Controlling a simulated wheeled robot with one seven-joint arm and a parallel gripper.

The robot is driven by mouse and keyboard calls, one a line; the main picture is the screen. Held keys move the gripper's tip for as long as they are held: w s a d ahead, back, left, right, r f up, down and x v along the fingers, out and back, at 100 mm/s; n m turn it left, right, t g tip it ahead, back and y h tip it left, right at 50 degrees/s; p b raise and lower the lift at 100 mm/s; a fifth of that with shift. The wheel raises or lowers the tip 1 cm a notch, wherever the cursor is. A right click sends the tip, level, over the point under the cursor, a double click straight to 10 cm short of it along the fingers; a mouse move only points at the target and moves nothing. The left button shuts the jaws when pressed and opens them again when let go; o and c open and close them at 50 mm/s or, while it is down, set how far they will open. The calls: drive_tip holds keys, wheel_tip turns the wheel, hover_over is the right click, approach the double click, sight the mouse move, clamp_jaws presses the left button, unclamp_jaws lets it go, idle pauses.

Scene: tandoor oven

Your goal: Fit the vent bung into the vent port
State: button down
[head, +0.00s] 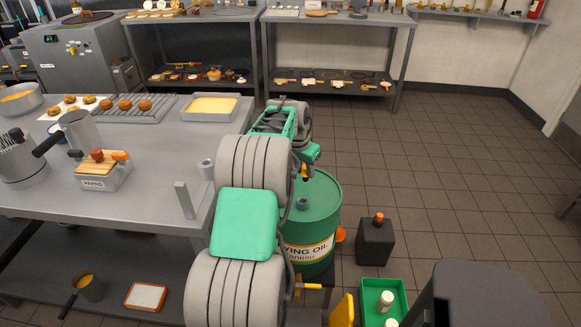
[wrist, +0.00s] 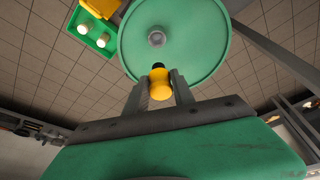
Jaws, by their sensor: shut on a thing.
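The green oil drum (head: 318,222) stands on the floor right of the steel table. Its round lid (wrist: 190,58) fills the upper middle of the wrist view. A grey ring-shaped port (wrist: 156,38) sits on the lid and also shows in the head view (head: 302,203); it looks like the vent port. My gripper (wrist: 162,84) is shut on the yellow bung with a dark end (wrist: 160,90). In the head view my gripper (head: 305,170) and the bung are small and partly hidden by my arm. The bung appears above the lid, apart from the grey port.
A steel table (head: 150,205) with trays and pots stands left of the drum. A dark can with an orange cap (head: 376,240) and a green crate with white-topped items (head: 368,290) stand on the floor to the right. Open tiled floor lies beyond.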

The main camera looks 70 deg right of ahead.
drive_tip(key=shift+s, duration=0.15)
drive_tip(key=shift+w+a, duration=0.15)
drive_tip(key=shift+w, duration=0.35)
drive_tip(key=shift+a+f, duration=0.15)
drive_tip(key=shift+s+f+b, duration=0.1)
drive_tip(key=shift+f+b, duration=2.3)
drive_tip(key=shift+f, duration=1.4)
drive_tip(key=shift+f+b, duration=1.15)
drive_tip(key=shift+f, duration=0.75)
drive_tip(key=shift+r+p, duration=1)
drive_tip(key=shift+r, duration=0.55)
drive_tip(key=shift+f+b, duration=1)
drive_tip(key=shift+f, duration=0.6)
